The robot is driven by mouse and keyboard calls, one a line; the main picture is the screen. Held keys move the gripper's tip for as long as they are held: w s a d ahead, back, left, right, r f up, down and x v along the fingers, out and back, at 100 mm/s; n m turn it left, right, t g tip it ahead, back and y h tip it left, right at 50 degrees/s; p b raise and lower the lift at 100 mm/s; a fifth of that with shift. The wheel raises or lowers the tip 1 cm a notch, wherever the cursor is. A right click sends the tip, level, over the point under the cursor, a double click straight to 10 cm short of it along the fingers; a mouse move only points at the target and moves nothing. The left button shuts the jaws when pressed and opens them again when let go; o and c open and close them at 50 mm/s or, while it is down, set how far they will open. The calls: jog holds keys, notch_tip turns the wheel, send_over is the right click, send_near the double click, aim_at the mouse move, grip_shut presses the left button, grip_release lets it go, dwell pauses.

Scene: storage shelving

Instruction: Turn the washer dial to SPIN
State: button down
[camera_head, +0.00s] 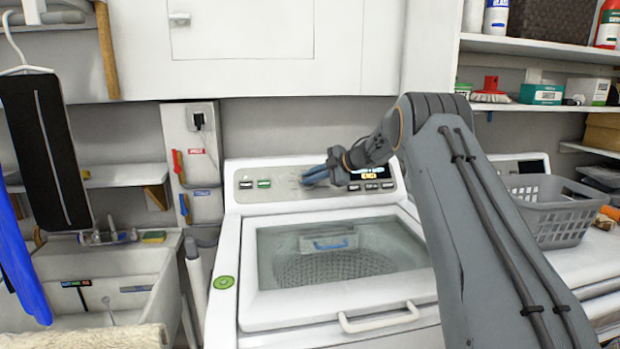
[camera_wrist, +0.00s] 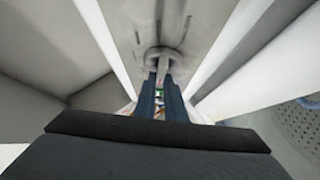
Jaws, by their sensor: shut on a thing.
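The white top-loading washer (camera_head: 222,318) stands in the middle of the head view, with its grey control panel (camera_head: 268,197) along the back. My gripper (camera_head: 306,179) reaches the panel from the right, just left of the lit display. In the wrist view the two blue-grey fingers (camera_wrist: 161,82) are shut on the dial (camera_wrist: 158,57), a round grey knob with a raised grip bar. The fingers hide most of the dial in the head view. The dial's markings are too small to read, so I cannot tell its setting.
A grey laundry basket (camera_head: 552,208) stands right of the washer. A sink (camera_head: 100,290) and a hanging black garment (camera_head: 45,150) are at the left. Shelves (camera_head: 540,47) with bottles and boxes are at the upper right. A white cabinet (camera_head: 270,50) hangs above the panel.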

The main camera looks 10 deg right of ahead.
jog(key=n+g+h+b, duration=0.1)
jog(key=n+g+b, duration=0.1)
jog(key=n, duration=0.2)
jog(key=shift+w+g+b, duration=0.15)
jog(key=shift+g+b, duration=0.25)
jog(key=shift+n+g+h+b, duration=0.5)
jog(key=shift+n+b, duration=0.3)
jog(key=shift+b, duration=0.1)
jog(key=shift+a+n+b, duration=0.1)
jog(key=shift+n+b, duration=0.2)
jog(key=c, duration=1.8)
grip_release()
jog(key=shift+a, duration=0.1)
jog(key=shift+d+r, duration=0.1)
jog(key=shift+d, duration=0.1)
